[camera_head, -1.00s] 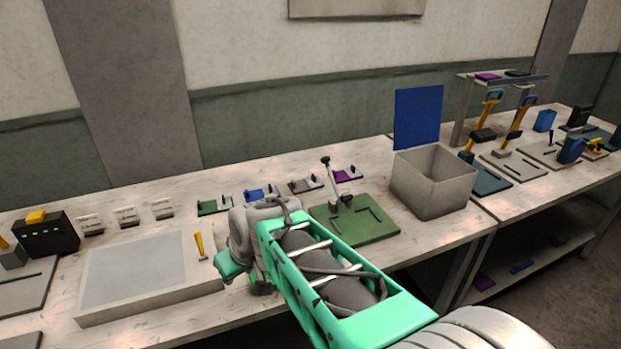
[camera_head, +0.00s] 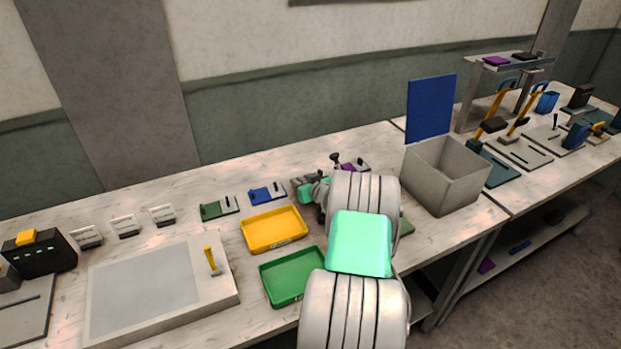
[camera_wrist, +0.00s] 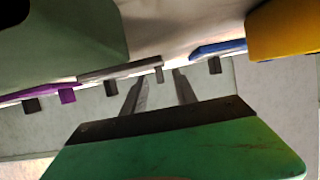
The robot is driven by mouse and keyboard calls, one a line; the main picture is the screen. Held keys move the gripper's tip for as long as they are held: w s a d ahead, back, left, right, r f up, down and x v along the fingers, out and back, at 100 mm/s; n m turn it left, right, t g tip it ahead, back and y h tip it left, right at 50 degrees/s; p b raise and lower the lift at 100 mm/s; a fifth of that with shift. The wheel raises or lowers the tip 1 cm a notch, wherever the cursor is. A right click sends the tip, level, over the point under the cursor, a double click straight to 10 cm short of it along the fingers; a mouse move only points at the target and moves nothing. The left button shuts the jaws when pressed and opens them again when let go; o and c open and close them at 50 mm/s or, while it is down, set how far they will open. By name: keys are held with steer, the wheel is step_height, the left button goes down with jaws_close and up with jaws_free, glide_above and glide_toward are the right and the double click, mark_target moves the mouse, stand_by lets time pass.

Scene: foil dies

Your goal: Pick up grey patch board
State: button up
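The grey patch board (camera_wrist: 118,71) lies on the bench between the purple board and the blue board. In the head view, part of the grey patch board (camera_head: 298,188) shows beside my wrist, and the arm hides the rest. In the wrist view, my gripper (camera_wrist: 158,77) is open, its two dark fingers apart. The small grey upright piece of the grey board appears between the fingertips. I cannot tell whether the fingers touch it.
A blue board (camera_head: 267,194), green board (camera_head: 219,208) and purple board (camera_head: 355,166) stand in the same row. A yellow tray (camera_head: 274,229) and green tray (camera_head: 292,277) lie in front. A grey open box (camera_head: 445,177) stands right of my arm.

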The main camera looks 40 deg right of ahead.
steer(key=shift+w+d+f, duration=0.1)
steer(key=shift+w+f, duration=0.05)
steer(key=shift+w, duration=0.2)
steer(key=shift+c, duration=0.5)
jaws_close()
